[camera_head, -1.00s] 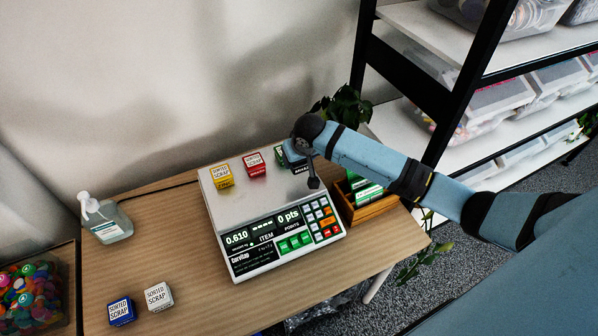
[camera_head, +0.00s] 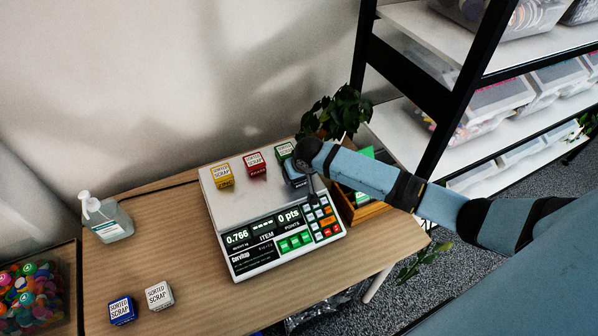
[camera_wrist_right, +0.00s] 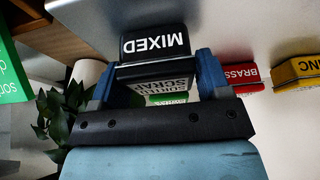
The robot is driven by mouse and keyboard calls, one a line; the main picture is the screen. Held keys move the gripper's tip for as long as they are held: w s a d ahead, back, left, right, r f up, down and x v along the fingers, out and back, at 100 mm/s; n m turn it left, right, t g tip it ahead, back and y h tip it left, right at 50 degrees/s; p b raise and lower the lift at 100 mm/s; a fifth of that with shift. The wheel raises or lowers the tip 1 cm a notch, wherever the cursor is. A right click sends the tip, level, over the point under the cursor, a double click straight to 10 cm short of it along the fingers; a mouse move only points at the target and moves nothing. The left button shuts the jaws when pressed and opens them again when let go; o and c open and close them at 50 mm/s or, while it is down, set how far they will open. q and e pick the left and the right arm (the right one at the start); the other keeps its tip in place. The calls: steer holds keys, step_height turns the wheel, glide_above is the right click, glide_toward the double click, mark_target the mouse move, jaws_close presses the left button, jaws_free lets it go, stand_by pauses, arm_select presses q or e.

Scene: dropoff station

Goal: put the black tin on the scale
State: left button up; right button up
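The black tin (camera_wrist_right: 155,43), marked MIXED, sits between the blue fingers of my right gripper (camera_wrist_right: 160,75) in the right wrist view. The fingers appear closed against its sides. In the head view my right gripper (camera_head: 297,173) is low over the right part of the scale (camera_head: 235,205) and mostly hides the tin. The scale display reads 0.766. My left gripper is not in view.
A blue tin (camera_head: 122,310) and a white tin (camera_head: 158,295) stand at the table's front left. A sanitizer bottle (camera_head: 105,219) is left of the scale. A wooden box (camera_head: 368,214) with green items stands right of it, a plant (camera_head: 340,112) behind.

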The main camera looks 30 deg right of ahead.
steer(key=shift+o, duration=1.2)
steer(key=shift+r, duration=0.1)
steer(key=shift+r, duration=0.2)
steer(key=v, duration=1.1)
steer(key=s+a+f+n+t+y, duration=0.2)
steer(key=s+a+f+y, duration=0.1)
steer(key=s+a+f, duration=0.55)
steer(key=s+f+n+t, duration=0.1)
steer(key=s+f+t, duration=0.1)
steer(key=s, duration=0.6)
steer(key=s+a+f+t, duration=0.1)
steer(key=s+f+t, duration=0.1)
steer(key=s, duration=0.5)
steer(key=shift+s+a+f+n+t+y, duration=0.2)
steer(key=shift+s+a+n+t+y, duration=0.1)
steer(key=shift+s+n, duration=0.1)
